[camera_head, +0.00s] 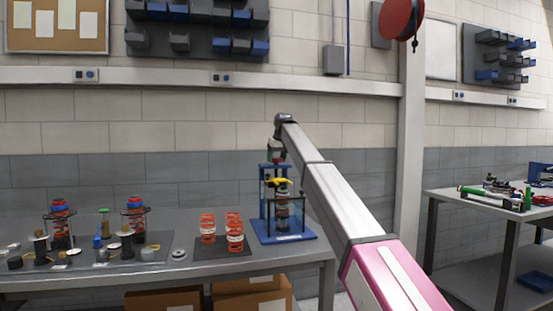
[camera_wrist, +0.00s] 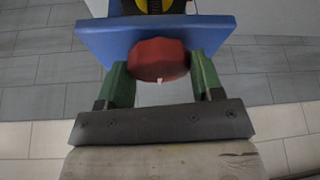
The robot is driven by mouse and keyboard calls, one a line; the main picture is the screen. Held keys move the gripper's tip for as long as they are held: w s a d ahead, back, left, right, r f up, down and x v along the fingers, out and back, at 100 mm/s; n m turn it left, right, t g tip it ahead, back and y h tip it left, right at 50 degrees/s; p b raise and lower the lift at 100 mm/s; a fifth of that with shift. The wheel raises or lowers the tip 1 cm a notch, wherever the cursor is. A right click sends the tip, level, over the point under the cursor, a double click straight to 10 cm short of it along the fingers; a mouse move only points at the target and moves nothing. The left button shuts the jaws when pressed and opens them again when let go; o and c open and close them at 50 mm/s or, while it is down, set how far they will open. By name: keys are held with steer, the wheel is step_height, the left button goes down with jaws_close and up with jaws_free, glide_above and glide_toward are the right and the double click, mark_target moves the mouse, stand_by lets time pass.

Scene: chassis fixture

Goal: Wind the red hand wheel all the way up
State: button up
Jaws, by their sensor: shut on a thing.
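The red hand wheel (camera_wrist: 158,62) sits on top of the blue plate (camera_wrist: 105,42) of the fixture in the wrist view. A small white mark shows on its near rim. My gripper (camera_wrist: 160,66) has its two green fingers on opposite sides of the wheel and is shut on it. In the head view my gripper (camera_head: 277,154) points down above the blue fixture (camera_head: 290,238). The wheel is mostly hidden there. A yellow part (camera_head: 280,182) and a dark cylindrical part (camera_head: 283,208) show inside the fixture, under its top plate.
Orange-red coil springs (camera_head: 235,240) stand on a dark mat left of the fixture. Spring-and-damper assemblies (camera_head: 60,228) and small parts lie farther left on the grey bench (camera_head: 170,282). Another bench (camera_head: 480,204) stands at the right. Open space lies between the benches.

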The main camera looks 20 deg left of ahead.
steer(key=o, duration=0.9)
steer(key=shift+r, duration=0.1)
steer(key=v, duration=1)
steer(key=shift+s+d+r, duration=0.1)
steer(key=shift+s+r, duration=0.05)
steer(key=shift+r, duration=0.1)
